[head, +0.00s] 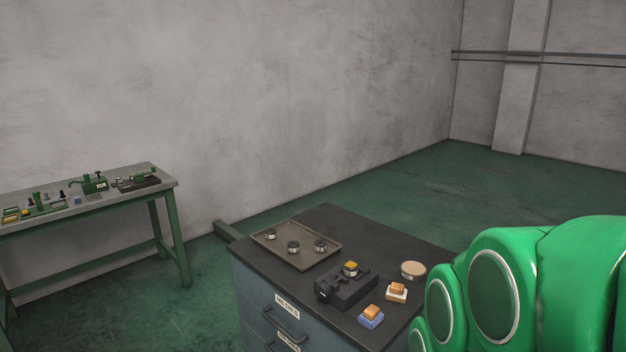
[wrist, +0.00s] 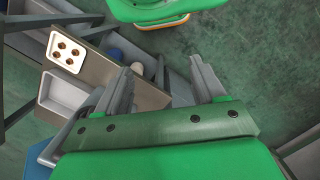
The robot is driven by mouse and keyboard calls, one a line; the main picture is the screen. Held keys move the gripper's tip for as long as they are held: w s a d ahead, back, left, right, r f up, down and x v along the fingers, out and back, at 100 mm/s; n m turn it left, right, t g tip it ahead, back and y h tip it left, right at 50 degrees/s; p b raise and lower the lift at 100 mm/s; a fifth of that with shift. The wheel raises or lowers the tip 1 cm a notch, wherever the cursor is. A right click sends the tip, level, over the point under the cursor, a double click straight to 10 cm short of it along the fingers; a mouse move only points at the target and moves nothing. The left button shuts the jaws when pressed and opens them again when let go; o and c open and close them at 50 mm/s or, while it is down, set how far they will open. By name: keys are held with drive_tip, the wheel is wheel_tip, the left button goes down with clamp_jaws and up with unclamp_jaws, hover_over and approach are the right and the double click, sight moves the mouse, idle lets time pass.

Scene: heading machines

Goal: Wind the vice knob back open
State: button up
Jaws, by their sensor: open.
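The small black vice (head: 347,288) sits on the dark top of the drawer cabinet in the head view. A round part with a yellow top (head: 351,268) sits at the vice. The knob is too small and dark to make out for certain; a dark lump (head: 323,291) shows at the vice's left end. My gripper (wrist: 165,68) is in the wrist view with its two grey fingers wide apart and nothing between them. The head view shows only my green arm at the right, not the gripper. The vice is not recognisable in the wrist view.
The cabinet top (head: 330,222) also holds a tray (head: 268,240) with several round parts, a tan disc (head: 413,269) and two small blocks on blue and white bases. A green-legged bench (head: 110,196) stands at left. The wrist view shows a white holder (wrist: 66,52).

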drive_tip(key=w+d+r+n+t+h, duration=0.1)
drive_tip(key=w+d+r+n+h, duration=0.15)
drive_tip(key=w, duration=0.55)
drive_tip(key=w+d+r+n+t+h, duration=0.1)
drive_tip(key=w+r+n+h, duration=0.2)
drive_tip(key=w, duration=0.4)
drive_tip(key=w+a+f+n+h, duration=0.1)
drive_tip(key=w+f+n+h, duration=0.15)
drive_tip(key=w, duration=0.35)
drive_tip(key=w+f+n+h, duration=0.1)
drive_tip(key=w+n+h, duration=0.1)
drive_tip(key=w+n, duration=0.35)
drive_tip(key=n+t+h, duration=0.4)
drive_tip(key=n+t, duration=0.8)
drive_tip(key=n, duration=0.1)
approach(320, 293)
drive_tip(key=shift+x, duration=4.35)
drive_tip(key=shift+n, duration=0.25)
drive_tip(key=c, duration=1.1)
